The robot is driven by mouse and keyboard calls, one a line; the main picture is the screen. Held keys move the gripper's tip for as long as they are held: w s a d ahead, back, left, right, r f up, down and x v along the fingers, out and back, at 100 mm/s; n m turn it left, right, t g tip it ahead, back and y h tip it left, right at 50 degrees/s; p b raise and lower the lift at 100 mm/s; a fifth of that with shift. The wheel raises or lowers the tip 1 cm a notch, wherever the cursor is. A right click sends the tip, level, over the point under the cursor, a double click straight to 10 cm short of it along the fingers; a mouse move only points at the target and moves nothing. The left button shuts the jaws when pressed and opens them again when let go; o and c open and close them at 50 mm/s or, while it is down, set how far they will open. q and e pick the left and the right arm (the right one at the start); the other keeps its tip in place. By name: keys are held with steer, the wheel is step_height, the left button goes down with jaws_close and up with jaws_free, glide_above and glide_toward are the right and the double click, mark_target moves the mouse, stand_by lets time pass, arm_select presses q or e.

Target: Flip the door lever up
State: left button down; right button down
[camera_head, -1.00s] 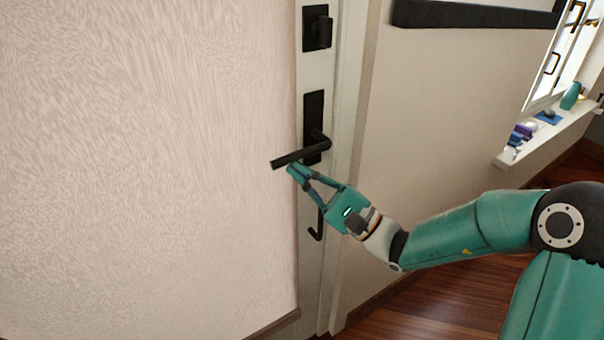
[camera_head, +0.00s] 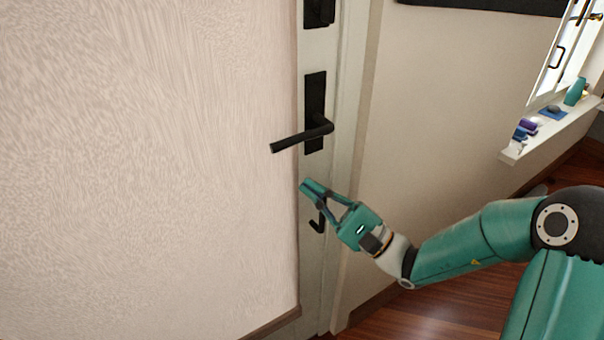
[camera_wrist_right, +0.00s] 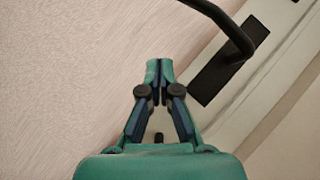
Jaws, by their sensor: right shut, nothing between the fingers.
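The black door lever (camera_head: 300,137) sticks out to the left from its black plate (camera_head: 315,88) on the white door frame. Its free end sits slightly lower than its pivot end. In the right wrist view the lever (camera_wrist_right: 232,32) crosses the top right. My right gripper (camera_head: 308,186) is below the lever, apart from it, with its fingers pointing up and left. Its fingertips (camera_wrist_right: 159,70) are closed together and empty in the right wrist view. My left gripper is not in view.
A windowsill (camera_head: 545,137) with small objects is at the right.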

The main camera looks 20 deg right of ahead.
steer(key=s+f, duration=0.1)
steer(key=s+d+f, duration=0.1)
steer(key=s+f, duration=0.1)
steer(key=shift+s+d+f, duration=0.25)
steer(key=shift+s, duration=0.15)
